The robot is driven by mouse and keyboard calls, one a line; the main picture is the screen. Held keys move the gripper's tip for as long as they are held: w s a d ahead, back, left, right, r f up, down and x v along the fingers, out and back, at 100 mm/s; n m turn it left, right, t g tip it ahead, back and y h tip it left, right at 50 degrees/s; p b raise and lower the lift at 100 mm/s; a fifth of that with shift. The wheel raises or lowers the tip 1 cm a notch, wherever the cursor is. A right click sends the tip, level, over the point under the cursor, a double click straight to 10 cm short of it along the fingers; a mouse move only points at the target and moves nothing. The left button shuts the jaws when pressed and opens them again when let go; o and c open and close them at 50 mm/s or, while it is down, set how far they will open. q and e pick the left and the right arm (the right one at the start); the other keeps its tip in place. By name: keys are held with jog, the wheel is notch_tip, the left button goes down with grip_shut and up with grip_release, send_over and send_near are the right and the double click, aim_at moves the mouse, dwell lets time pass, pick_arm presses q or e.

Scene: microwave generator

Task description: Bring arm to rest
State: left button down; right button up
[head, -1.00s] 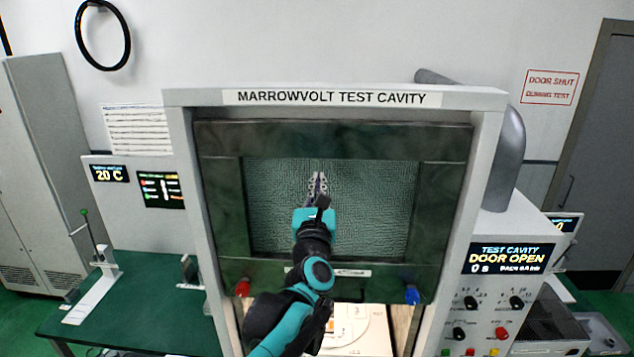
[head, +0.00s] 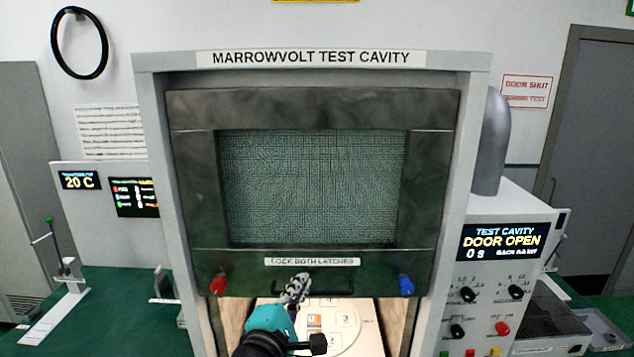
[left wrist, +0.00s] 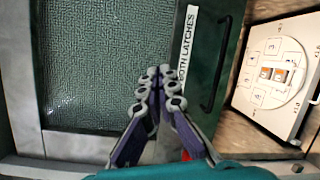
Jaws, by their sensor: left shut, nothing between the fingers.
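My left gripper (head: 296,288) is shut and empty, with its fingertips in front of the lower edge of the test cavity door (head: 190,170). In the left wrist view my fingers (left wrist: 160,80) are closed together, with the door's mesh window behind them. The door is partly raised, and an opening shows below it. The door handle (head: 345,290) is beside my fingers; I cannot tell whether they touch it. My right gripper is not in view.
A red latch (head: 218,284) and a blue latch (head: 406,285) sit at the door's lower corners. A round numbered plate (head: 345,325) lies inside the cavity. The control panel (head: 504,241) at right reads DOOR OPEN. A green table (head: 120,310) stands at left.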

pick_arm(q)
jog(key=s+a+f+m+g+y+b, duration=0.1)
jog(key=s+a+f+m+g+b, duration=0.2)
jog(key=f, duration=1)
jog(key=s+a+f+m+g+y+b, duration=0.2)
jog(key=s+a+f+m+b, duration=0.4)
jog(key=f, duration=0.8)
jog(key=s+a+f+m+g+y+b, duration=0.2)
jog(key=s+a+f+m+g+b, duration=0.2)
jog(key=f, duration=1)
jog(key=s+a+m+b, duration=0.1)
jog(key=s+m+b, duration=0.2)
jog(key=s+m, duration=0.1)
jog(key=shift+s+a+f+m+g, duration=0.15)
jog(key=shift+m+g, duration=0.25)
jog(key=shift+m, duration=0.5)
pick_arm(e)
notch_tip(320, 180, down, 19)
